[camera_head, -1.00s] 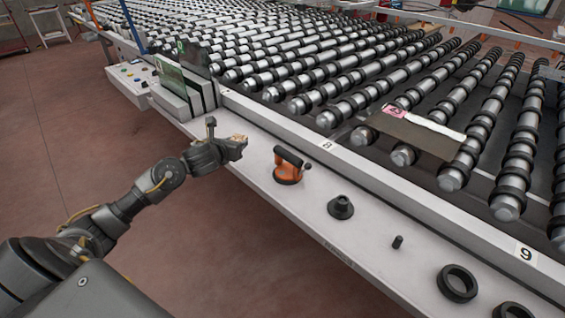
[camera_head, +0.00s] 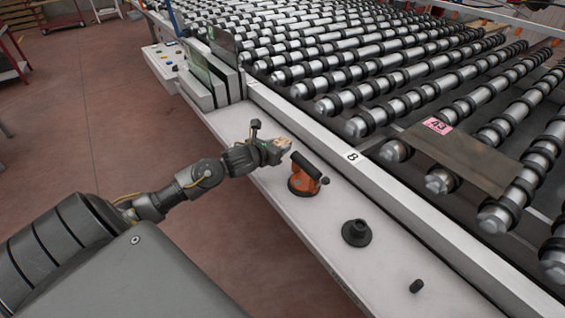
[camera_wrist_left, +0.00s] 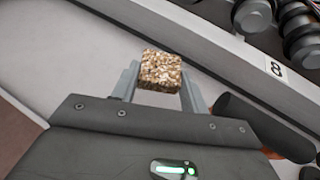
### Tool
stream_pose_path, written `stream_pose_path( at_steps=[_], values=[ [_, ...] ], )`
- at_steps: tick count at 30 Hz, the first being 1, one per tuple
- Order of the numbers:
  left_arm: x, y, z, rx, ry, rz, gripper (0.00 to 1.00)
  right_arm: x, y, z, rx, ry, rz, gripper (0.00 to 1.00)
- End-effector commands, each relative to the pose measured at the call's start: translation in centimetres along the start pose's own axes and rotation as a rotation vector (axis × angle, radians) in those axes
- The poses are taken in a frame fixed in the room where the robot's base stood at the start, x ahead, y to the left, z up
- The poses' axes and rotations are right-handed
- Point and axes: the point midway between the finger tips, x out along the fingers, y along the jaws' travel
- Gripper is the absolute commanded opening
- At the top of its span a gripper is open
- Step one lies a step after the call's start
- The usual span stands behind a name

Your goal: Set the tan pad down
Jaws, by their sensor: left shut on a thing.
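The tan pad (camera_wrist_left: 161,70) is a small speckled cork-like block. It sits between the two fingers of my left gripper (camera_wrist_left: 158,88) in the left wrist view, and the gripper is shut on it. In the head view the left gripper (camera_head: 277,150) is over the white ledge (camera_head: 232,122) with the pad (camera_head: 283,144) at its tip. I cannot tell whether the pad touches the ledge. My right gripper is not in view.
An orange suction lifter with a black handle (camera_head: 304,178) stands close to the right of the gripper. Beyond it are a black cup-shaped part (camera_head: 356,232) and a small black peg (camera_head: 416,286). Glass pieces in a rack (camera_head: 215,75) stand behind. The roller conveyor (camera_head: 400,90) lies beyond the ledge.

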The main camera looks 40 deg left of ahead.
Motion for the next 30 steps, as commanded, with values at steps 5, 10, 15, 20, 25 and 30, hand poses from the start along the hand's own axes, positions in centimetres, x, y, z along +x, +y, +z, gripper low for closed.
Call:
stream_pose_path(
  at_steps=[5,10,15,20,25,30],
  values=[
    [0.6,0.1,-1.5,-0.001,-0.001,0.002,0.23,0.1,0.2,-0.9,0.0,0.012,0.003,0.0],
    [0.8,0.1,-2.2,-0.003,0.001,0.002,0.23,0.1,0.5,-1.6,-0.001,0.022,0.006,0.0],
    [1.7,0.2,-4.4,-0.003,0.001,0.003,0.23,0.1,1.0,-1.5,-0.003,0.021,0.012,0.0],
    [2.0,0.2,-5.0,0.0,-0.002,0.004,0.23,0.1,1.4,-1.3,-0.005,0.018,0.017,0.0],
    [2.0,0.2,-5.0,0.0,-0.002,0.003,0.23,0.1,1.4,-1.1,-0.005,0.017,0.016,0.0],
    [2.1,0.2,-5.4,0.0,-0.002,0.003,0.23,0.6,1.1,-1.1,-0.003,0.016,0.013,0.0]
  ],
)
